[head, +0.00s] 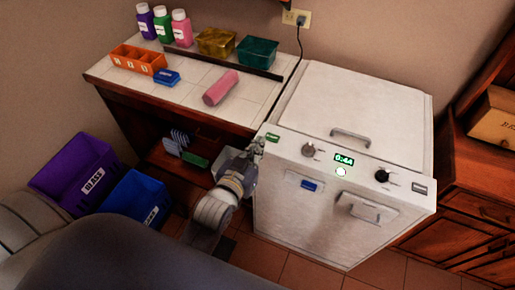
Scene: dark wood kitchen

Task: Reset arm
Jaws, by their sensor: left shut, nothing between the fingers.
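My left gripper (257,148) is at the left front edge of a white machine (345,110), close to its control panel. Its fingers are small in the head view; they look shut and hold nothing. I cannot tell whether they touch the machine. My left wrist and forearm come up from below, beside the machine's front. My right gripper is not in view.
The machine has a top handle (350,137), knobs and a lit display. A tiled counter (190,92) holds bottles, an orange bin (138,60) and a pink cylinder (220,88). Purple (72,165) and blue (128,205) bins stand on the floor. Wooden cabinets (480,200) are right.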

